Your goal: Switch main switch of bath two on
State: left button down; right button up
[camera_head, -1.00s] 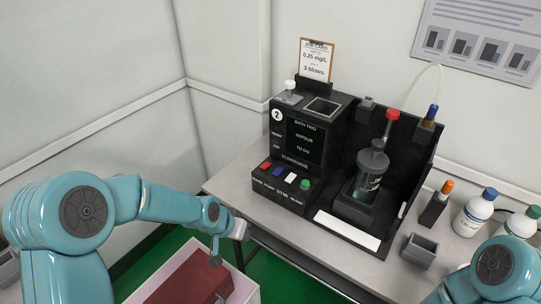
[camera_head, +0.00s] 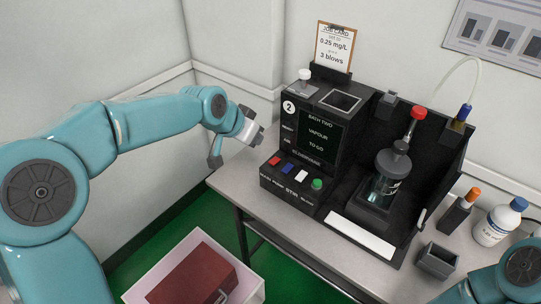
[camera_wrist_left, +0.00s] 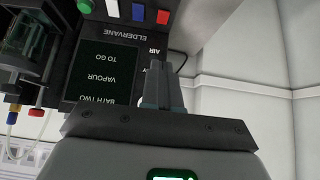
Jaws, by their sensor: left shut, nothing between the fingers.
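The bath two unit (camera_head: 318,140) is a black box on the table, marked with a white 2. Its screen (camera_head: 317,137) reads BATH TWO, VAPOUR and TO GO. Red, blue, white and green buttons (camera_head: 301,175) line its front ledge. My left gripper (camera_head: 258,138) is shut and empty, just left of the unit's left side. In the left wrist view its fingers (camera_wrist_left: 162,78) overlap the edge of the unit beside the upside-down screen (camera_wrist_left: 103,70). My right gripper is out of view.
A glass vessel (camera_head: 385,180) with a red-topped tube stands in the unit's right bay. A grey holder (camera_head: 437,262) and a white bottle (camera_head: 497,225) stand at the right. A white bin (camera_head: 135,290) with a red box sits below.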

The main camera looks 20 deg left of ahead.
pick_arm(q)
jog(key=p, duration=0.1)
send_over(274, 161)
jog(key=s, duration=0.2)
jog(key=f, duration=0.8)
jog(key=shift+a, duration=0.3)
notch_tip(274, 161, down, 3)
jog(key=shift+s+a+r, duration=0.1)
jog(key=shift+s+r, duration=0.05)
jog(key=shift+s+f, duration=0.15)
jog(key=shift+f, duration=0.55)
jog(key=shift+r, duration=0.1)
